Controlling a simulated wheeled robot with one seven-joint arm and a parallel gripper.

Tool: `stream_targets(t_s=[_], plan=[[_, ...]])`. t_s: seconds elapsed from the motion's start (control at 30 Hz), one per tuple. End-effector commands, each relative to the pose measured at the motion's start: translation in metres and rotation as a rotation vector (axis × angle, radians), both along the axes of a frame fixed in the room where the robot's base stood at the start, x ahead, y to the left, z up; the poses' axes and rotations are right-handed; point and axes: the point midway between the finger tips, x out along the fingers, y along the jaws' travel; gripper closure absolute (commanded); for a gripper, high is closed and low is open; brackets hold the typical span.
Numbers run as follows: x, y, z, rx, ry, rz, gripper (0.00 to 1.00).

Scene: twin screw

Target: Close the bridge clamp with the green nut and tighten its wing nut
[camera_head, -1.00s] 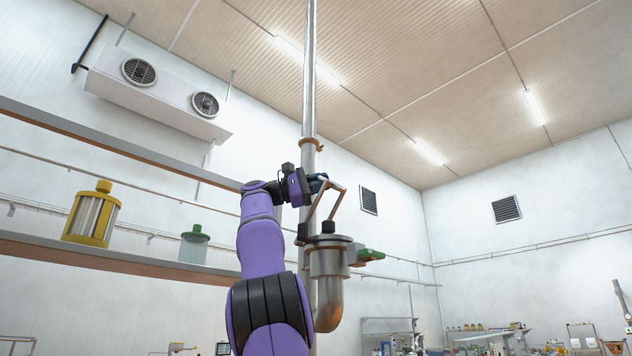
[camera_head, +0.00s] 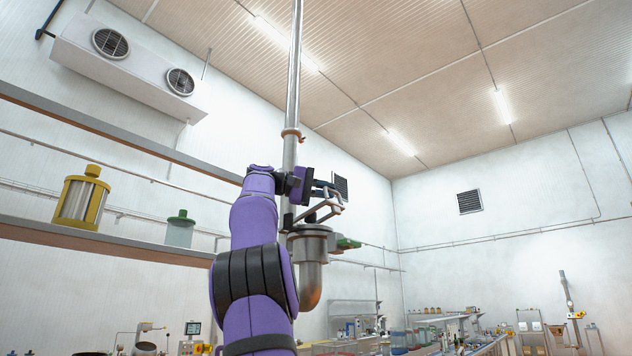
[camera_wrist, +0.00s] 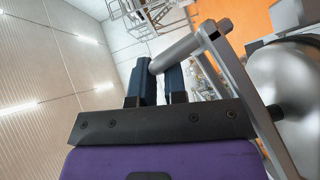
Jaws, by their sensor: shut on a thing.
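The bridge clamp (camera_head: 322,212) is a metal frame of thin arms joined by a crossbar. It leans over the flanged metal pipe end (camera_head: 312,250). The green nut (camera_head: 347,243) sticks out at the right side of that flange. My gripper (camera_head: 328,190) is just above the bridge. In the wrist view its two dark blue fingers (camera_wrist: 158,75) are shut on the bridge's round grey crossbar (camera_wrist: 178,50). One flat side arm (camera_wrist: 238,75) of the bridge runs down toward the rounded metal body at right. The wing nut cannot be made out.
A tall vertical pipe (camera_head: 293,90) rises just behind my gripper. A shelf (camera_head: 110,240) on the left holds a yellow-capped canister (camera_head: 80,200) and a green-lidded jar (camera_head: 180,232). Workbenches stand far back at right. The space right of the flange looks open.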

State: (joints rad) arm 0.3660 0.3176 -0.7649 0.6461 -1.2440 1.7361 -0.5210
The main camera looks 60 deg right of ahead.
Motion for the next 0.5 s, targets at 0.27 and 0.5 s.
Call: stream_targets(t_s=[0.27, 0.5], plan=[[-0.010, -0.003, -0.014, 0.002, 0.006, 0.000, 1.00], [-0.012, -0.004, -0.019, 0.001, 0.007, -0.001, 1.00]])
